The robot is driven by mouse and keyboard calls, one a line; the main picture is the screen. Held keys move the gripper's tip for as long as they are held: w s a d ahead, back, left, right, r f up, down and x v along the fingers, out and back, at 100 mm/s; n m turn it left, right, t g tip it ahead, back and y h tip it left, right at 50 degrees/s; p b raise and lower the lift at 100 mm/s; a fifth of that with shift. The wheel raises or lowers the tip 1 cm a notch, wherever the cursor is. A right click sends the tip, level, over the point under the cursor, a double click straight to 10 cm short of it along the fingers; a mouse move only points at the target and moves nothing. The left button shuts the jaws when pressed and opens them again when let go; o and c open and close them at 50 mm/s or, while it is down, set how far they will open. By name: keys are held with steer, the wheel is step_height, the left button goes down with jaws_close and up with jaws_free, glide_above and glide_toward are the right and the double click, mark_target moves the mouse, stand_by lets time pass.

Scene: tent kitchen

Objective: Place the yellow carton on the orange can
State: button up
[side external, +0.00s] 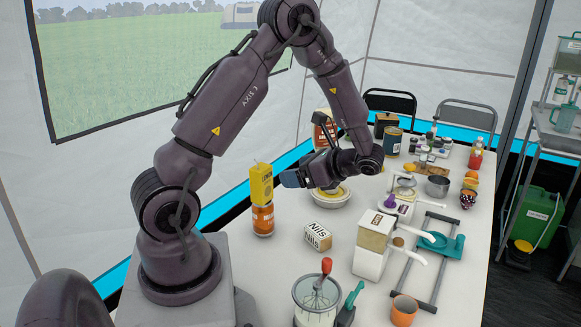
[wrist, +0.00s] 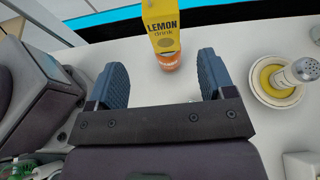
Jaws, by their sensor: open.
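The yellow carton (side external: 261,184) stands upright on top of the orange can (side external: 263,219) on the white table, left of my gripper in the side view. In the wrist view the carton (wrist: 161,26), printed "LEMON drink", sits over the can (wrist: 169,61), just beyond the fingertips. My gripper (side external: 289,179) points toward the carton, with a small gap between them. In the wrist view my gripper (wrist: 163,70) is open, its two blue fingers wide apart with nothing held between them.
A pale bowl (side external: 329,197) with yellow contents stands beneath my gripper. A white block marked "Nils" (side external: 317,237) lies in front of it.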

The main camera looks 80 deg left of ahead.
steer(key=s+d+r+n+t+h, duration=0.2)
steer(key=d+r+n+t+h, duration=0.2)
steer(key=d+r+t, duration=0.3)
steer(key=s+d+r+n+t+h, duration=0.3)
steer(key=d+r+t, duration=0.5)
steer(key=d, duration=0.7)
steer(key=shift+r+n+h, duration=0.2)
steer(key=shift+n+h, duration=0.7)
steer(key=shift+h, duration=0.3)
steer(key=shift+a, duration=0.1)
